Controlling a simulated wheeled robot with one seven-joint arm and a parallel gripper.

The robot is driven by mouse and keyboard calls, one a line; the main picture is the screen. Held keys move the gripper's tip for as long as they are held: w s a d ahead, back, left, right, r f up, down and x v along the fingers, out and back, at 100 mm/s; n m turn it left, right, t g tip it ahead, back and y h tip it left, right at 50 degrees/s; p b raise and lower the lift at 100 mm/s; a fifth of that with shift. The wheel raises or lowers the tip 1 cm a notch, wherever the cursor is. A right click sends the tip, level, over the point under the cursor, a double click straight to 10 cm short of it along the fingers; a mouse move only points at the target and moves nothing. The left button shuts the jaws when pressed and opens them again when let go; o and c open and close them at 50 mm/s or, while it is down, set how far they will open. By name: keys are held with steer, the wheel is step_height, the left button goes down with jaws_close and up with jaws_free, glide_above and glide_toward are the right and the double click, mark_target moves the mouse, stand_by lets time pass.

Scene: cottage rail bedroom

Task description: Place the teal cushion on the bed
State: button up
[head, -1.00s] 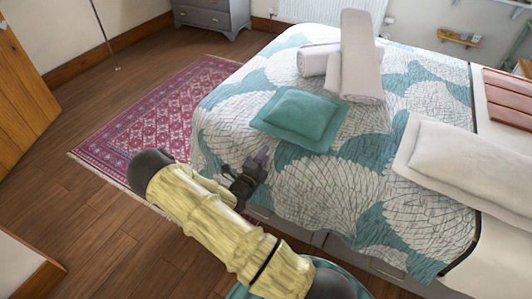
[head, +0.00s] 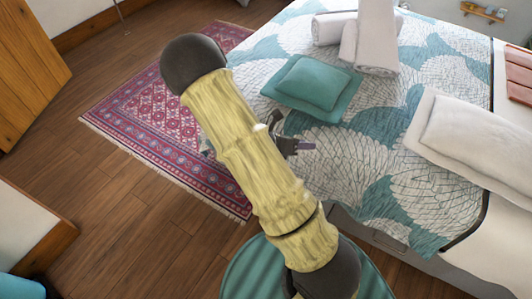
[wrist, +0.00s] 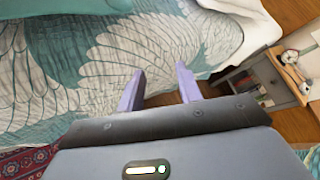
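The teal cushion (head: 312,87) lies flat on the bed (head: 345,165), on the leaf-patterned teal and white cover near the bed's left edge. My gripper (head: 303,147) is in front of the cushion, over the near edge of the bed and apart from the cushion. In the wrist view my gripper (wrist: 160,88) has its two lilac fingers spread with nothing between them. The bed cover (wrist: 120,60) shows beyond the fingers. My arm hides part of the bed's near left edge.
Rolled white towels (head: 375,40) lie behind the cushion. A white pillow (head: 475,140) lies at the right. A red patterned rug (head: 140,110) covers the floor left of the bed. The wrist view shows a small bedside cabinet (wrist: 262,88) at the right.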

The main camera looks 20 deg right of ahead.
steer(key=s+a+r+m+g+y, duration=0.2)
steer(key=s+a+r+m+y, duration=0.2)
steer(key=s+a+m+y, duration=0.7)
steer(key=w+a+r+m+t+y, duration=0.1)
steer(key=r+m+t, duration=0.1)
steer(key=m, duration=0.5)
steer(key=w+a+r+m+t+y, duration=0.1)
steer(key=w+a+r+m+t, duration=0.1)
steer(key=r+m, duration=0.3)
steer(key=shift+w+a+m+t, duration=0.25)
steer(key=shift+m+t, duration=0.15)
steer(key=shift+m, duration=0.7)
